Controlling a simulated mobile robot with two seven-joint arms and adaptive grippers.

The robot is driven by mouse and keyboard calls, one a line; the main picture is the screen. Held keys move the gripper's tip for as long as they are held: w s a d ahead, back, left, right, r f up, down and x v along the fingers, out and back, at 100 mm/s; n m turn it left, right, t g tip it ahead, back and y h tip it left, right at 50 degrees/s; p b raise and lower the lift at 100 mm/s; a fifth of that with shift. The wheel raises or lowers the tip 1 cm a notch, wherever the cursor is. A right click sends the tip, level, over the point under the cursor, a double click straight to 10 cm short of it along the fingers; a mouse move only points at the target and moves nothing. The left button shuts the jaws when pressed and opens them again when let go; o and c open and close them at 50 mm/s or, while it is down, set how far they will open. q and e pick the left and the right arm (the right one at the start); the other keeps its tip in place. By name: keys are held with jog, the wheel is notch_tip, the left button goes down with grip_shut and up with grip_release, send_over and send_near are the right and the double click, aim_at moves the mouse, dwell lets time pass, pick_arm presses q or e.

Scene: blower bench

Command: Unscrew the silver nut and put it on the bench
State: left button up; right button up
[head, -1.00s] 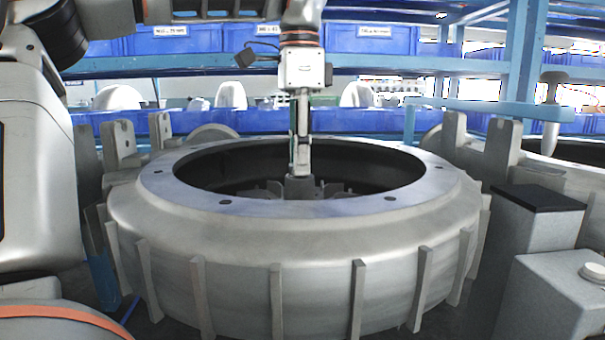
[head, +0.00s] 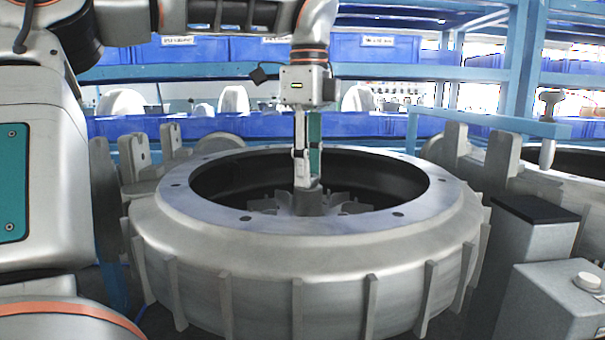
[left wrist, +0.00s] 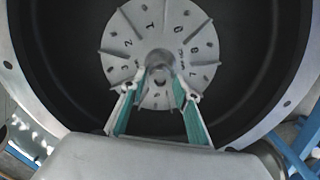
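A large grey blower housing (head: 300,262) with a round opening stands in the middle of the head view. Inside it is a finned impeller (left wrist: 125,45) with letters and digits, also in the left wrist view. A hub (head: 308,203) rises at its centre. In the left wrist view, the silver nut (left wrist: 160,73) appears at the hub, small and partly unclear. My left gripper (head: 307,183) points straight down over the hub. Its teal-padded fingers stand apart on either side of the nut in the left wrist view; contact with it is not visible. My right gripper is not in view.
The housing's rim (head: 400,226) surrounds the gripper. A grey box with a dark top (head: 538,208) and a box with a white knob (head: 588,280) stand at the right. Blue shelving with bins (head: 390,50) fills the back.

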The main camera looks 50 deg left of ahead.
pick_arm(q)
jog(key=m+p, duration=0.1)
jog(key=m, duration=0.1)
jog(key=m+p, duration=0.1)
jog(key=m, duration=0.2)
jog(key=shift+r+m, duration=0.2)
jog(key=shift+m, duration=0.1)
jog(key=shift+m+p, duration=0.3)
jog(key=shift+m, duration=0.3)
jog(key=m+p, duration=0.2)
jog(key=m, duration=0.3)
jog(key=shift+m+p, duration=0.3)
jog(key=shift+p, duration=0.05)
jog(key=m+p, duration=0.1)
jog(key=m, duration=0.1)
jog(key=shift+m+p, duration=0.3)
jog(key=m+p, duration=0.1)
jog(key=m, duration=0.1)
jog(key=shift+m+p, duration=0.4)
jog(key=shift+f+m, duration=0.2)
jog(key=shift+m, duration=0.3)
jog(key=shift+f, duration=0.15)
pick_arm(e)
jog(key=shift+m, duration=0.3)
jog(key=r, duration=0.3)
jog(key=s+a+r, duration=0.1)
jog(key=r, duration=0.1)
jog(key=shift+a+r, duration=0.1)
